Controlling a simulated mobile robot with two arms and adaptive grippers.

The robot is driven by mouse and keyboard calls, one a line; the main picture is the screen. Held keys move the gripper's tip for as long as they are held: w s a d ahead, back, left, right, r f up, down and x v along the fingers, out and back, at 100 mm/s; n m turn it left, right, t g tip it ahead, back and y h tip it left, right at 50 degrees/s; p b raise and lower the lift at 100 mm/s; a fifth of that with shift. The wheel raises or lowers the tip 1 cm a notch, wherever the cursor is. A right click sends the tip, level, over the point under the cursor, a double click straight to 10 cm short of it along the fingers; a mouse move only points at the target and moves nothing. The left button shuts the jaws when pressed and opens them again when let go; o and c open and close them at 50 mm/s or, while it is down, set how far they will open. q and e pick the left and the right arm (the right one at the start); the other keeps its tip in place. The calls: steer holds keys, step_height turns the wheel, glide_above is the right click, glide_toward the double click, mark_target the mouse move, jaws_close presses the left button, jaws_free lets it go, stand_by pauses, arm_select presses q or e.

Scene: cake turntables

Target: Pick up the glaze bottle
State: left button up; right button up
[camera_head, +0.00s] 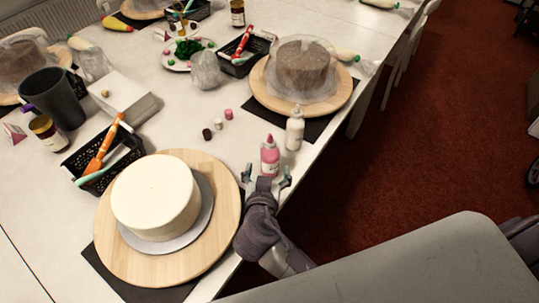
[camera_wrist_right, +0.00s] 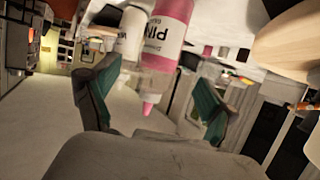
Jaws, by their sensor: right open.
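I cannot tell from the labels which is the glaze bottle. My right gripper (camera_head: 268,177) is open, low at the table edge, with its fingers pointing at the pink bottle. The right gripper (camera_wrist_right: 152,100) holds nothing. My left gripper is not in view.
A white cake (camera_head: 155,194) on a wooden turntable (camera_head: 120,250) stands left of the gripper. Another turntable (camera_head: 340,92) with a wrapped cake lies beyond the bottles. Small jars (camera_head: 218,124) and a black basket (camera_head: 125,153) stand left of the bottles. Red floor (camera_head: 420,130) lies right of the table.

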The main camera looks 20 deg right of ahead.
mark_target(269, 165)
steer(key=shift+x, duration=1.1)
steer(key=x, duration=0.2)
steer(key=f+p+x, duration=0.1)
steer(key=x, duration=0.2)
steer(key=shift+f+p, duration=0.15)
steer(key=shift+p, duration=0.15)
steer(key=shift+s, duration=0.1)
steer(key=c, duration=0.9)
